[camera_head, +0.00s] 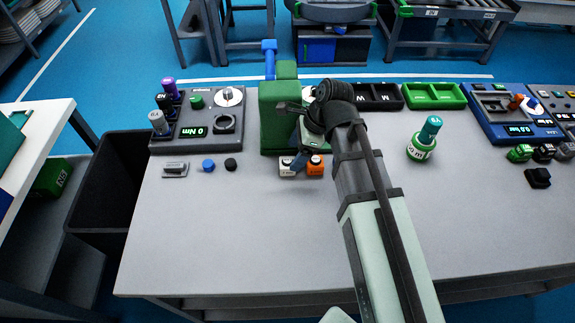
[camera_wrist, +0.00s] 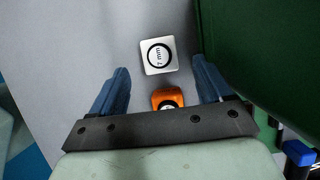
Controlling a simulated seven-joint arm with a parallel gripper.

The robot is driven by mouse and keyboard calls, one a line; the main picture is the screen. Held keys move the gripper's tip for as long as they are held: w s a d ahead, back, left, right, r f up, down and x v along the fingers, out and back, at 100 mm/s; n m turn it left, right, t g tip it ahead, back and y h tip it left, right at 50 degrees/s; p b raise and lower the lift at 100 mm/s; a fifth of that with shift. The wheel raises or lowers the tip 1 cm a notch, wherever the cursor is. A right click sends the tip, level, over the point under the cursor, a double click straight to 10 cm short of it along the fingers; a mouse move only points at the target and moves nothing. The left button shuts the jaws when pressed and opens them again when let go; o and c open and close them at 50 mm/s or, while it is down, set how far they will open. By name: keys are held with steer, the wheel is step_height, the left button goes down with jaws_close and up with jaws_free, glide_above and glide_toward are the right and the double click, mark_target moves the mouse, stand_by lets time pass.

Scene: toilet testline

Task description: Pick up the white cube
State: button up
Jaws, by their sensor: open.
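The white cube (camera_wrist: 159,56) lies on the grey table in the wrist view, its top marked with a black ring and "7 mm". It sits ahead of my open gripper (camera_wrist: 165,78), between the lines of the two blue fingers, and apart from them. In the head view the white cube (camera_head: 287,167) is on the table beside the orange cube (camera_head: 315,165), partly hidden by a finger. My gripper (camera_head: 299,160) is above the cubes there. In the wrist view the orange cube (camera_wrist: 167,98) lies between the fingers, its lower part hidden by my gripper's dark bar.
A tall green block (camera_head: 278,115) stands close behind the cubes and fills the right side of the wrist view. A grey test panel (camera_head: 205,115), a blue knob (camera_head: 208,165) and a black knob (camera_head: 231,164) lie to the left. The table front (camera_head: 230,240) is clear.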

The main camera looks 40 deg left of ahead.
mark_target(290, 160)
steer(key=shift+x, duration=2.95)
steer(key=c, duration=1.1)
steer(key=shift+r, duration=0.1)
